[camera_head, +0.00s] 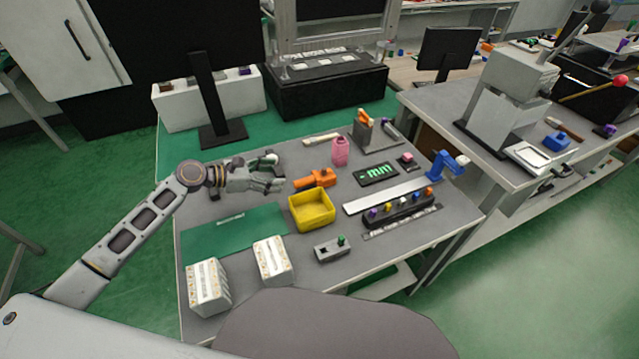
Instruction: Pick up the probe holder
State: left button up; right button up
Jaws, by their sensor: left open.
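My left gripper (277,172) is open and empty over the left back part of the grey table. An orange piece (315,179) with a blocky end lies just right of its fingertips, apart from them. A grey stand (366,137) with an orange piece and a purple-tipped piece stands farther back on the right. I cannot tell for sure which of these is the probe holder. My right gripper is not in view.
A yellow bin (311,210) stands right of a green mat (235,231). A pink container (340,151), a black rack of coloured knobs (398,211) and a blue device (446,164) stand around it. Two white blocks are at the front left. A monitor stand (207,95) rises behind my gripper.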

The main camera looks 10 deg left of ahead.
aim_at(297, 181)
pick_arm(q)
jog(key=shift+s+d+f, duration=0.1)
jog(key=shift+d, duration=0.3)
jog(key=shift+h, duration=0.3)
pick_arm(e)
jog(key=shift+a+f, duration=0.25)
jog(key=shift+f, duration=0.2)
pick_arm(q)
jog(key=shift+d, duration=0.1)
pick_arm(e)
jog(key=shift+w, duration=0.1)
pick_arm(q)
jog(key=shift+b+x, duration=0.4)
jog(key=shift+x, duration=1.65)
jog(key=x, duration=0.3)
jog(key=shift+d+f, duration=0.1)
jog(key=shift+w+d+f, duration=0.15)
jog(key=shift+w+d, duration=0.1)
jog(key=shift+d, duration=0.05)
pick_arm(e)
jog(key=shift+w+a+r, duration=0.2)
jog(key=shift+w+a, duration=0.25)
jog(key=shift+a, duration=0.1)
